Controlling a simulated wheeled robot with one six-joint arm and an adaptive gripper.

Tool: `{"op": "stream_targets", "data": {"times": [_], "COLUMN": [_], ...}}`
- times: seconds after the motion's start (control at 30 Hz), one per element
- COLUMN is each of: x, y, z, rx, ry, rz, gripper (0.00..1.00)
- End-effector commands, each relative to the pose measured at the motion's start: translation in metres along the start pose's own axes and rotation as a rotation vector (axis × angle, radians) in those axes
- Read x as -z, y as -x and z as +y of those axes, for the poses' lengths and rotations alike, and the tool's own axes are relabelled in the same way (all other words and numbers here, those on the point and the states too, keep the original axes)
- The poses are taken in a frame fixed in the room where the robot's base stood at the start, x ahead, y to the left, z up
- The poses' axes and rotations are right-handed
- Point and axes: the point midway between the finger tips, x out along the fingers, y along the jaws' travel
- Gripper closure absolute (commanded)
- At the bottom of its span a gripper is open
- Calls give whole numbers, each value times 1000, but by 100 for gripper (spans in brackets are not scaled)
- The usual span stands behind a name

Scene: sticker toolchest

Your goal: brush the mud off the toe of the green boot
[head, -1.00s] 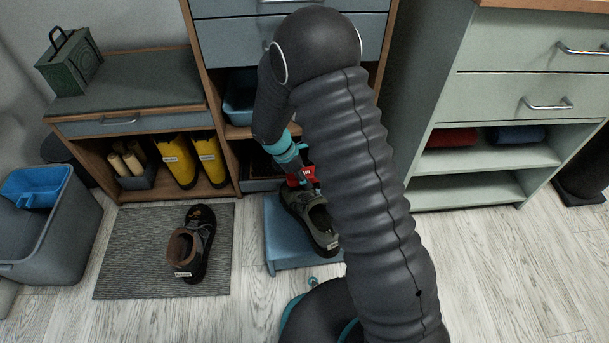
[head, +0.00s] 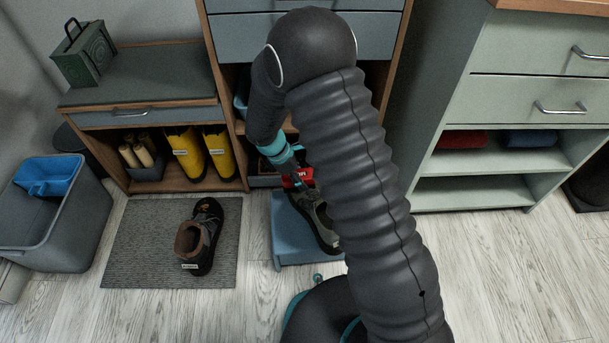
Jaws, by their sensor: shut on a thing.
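The green boot (head: 323,226), grey-green with a dark sole, rests on a blue step stool (head: 290,246). My arm hides its right side, and its far, toe end lies behind my gripper and the red thing, so I cannot make out mud there. My gripper (head: 297,175) points down at that toe end, shut on a small red thing (head: 296,181) with white marking, perhaps a brush. The red thing is at or just above the toe; I cannot tell whether it touches.
A brown and black boot (head: 193,243) stands on a grey mat (head: 130,258) to the left. Yellow boots (head: 186,155) sit in a bench cubby. A grey bin (head: 68,235) holds a blue tray (head: 48,178). Cabinets stand behind and at right. Floor at front left is clear.

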Motion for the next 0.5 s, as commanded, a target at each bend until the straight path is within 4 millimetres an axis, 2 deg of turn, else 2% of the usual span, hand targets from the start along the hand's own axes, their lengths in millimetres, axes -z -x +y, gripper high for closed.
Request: {"op": "stream_targets", "data": {"times": [0.23,0.5], "x": [11,-2], "y": [2,-3], "z": [-4,0], "rx": [2,4], "ry": [0,-3], "rz": [1,1], "gripper": [81,81]}}
